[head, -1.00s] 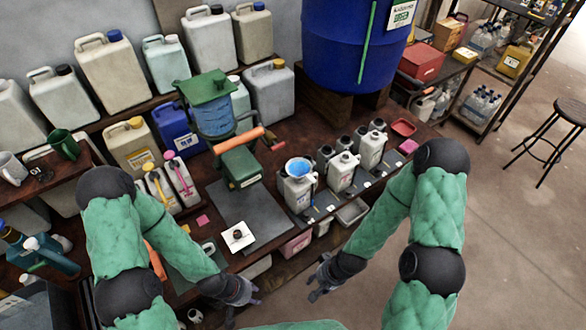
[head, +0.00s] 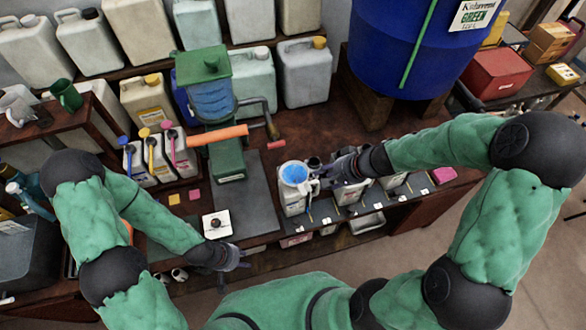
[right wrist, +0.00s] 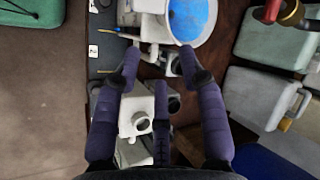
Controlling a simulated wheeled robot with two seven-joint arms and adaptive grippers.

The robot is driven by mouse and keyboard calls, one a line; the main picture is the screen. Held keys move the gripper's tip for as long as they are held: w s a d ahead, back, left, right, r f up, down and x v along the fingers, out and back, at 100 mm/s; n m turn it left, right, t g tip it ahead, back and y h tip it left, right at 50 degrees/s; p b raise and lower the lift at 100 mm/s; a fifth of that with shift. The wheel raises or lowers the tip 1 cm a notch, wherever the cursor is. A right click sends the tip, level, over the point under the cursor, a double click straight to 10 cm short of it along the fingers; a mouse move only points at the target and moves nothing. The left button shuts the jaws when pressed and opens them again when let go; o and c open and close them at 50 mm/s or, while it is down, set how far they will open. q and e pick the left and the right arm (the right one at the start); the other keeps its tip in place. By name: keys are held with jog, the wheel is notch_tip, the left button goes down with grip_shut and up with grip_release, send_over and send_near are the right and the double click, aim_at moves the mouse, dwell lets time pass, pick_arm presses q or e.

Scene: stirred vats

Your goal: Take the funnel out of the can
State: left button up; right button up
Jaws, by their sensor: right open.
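The funnel (head: 294,173) is blue inside with a pale rim and sits in the mouth of a white can (head: 294,202) on the bench. The funnel also shows at the top of the right wrist view (right wrist: 188,18), above the fingertips. My right gripper (head: 330,169) is open, just right of the funnel, its fingers pointing towards it. In the right wrist view the right gripper (right wrist: 157,58) has its fingers spread, with nothing held between them. My left gripper (head: 240,258) hangs empty near the bench's front edge; its fingers look spread.
More white cans (right wrist: 135,113) stand in the row beneath my right gripper. A large blue vat (head: 400,50) stands behind right.

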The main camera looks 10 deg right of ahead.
aim_at(305, 181)
jog(key=shift+w+a+r+b+x, duration=0.1)
jog(key=shift+b+x, duration=0.5)
jog(key=shift+x, duration=1.2)
jog(key=shift+w+a+r+b+x, duration=0.15)
jog(key=shift+b+x, duration=0.5)
jog(key=shift+x, duration=1.15)
jog(key=shift+w+d+b+x, duration=0.1)
jog(key=shift+b+x, duration=0.5)
jog(key=shift+x, duration=1.2)
jog(key=shift+r, duration=0.1)
grip_shut()
